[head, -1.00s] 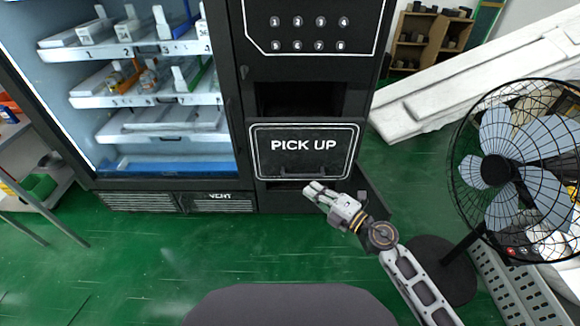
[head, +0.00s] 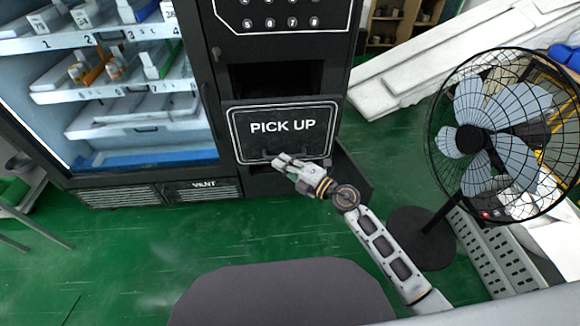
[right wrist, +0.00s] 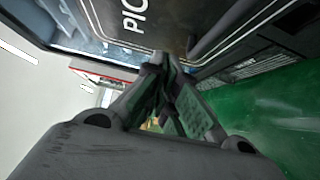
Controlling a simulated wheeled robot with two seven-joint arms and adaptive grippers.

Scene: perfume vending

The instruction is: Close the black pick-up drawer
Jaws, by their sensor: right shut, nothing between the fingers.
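The black pick-up drawer (head: 283,133), marked PICK UP, is at the lower right of the vending machine in the head view. It stands out from the machine, with its dark side showing at the right and a dark opening above it. My right gripper (head: 279,161) is shut and empty at the lower part of the drawer front, near the handle. I cannot tell whether it touches. In the right wrist view, the fingertips (right wrist: 165,62) meet just below the drawer's lettered front (right wrist: 185,20). My left gripper is not in view.
A black fan (head: 500,135) stands to the right of my right arm. White slabs (head: 450,55) lean behind it. The vending machine's glass side with shelves (head: 120,85) is at the left. The green floor (head: 130,250) in front is clear.

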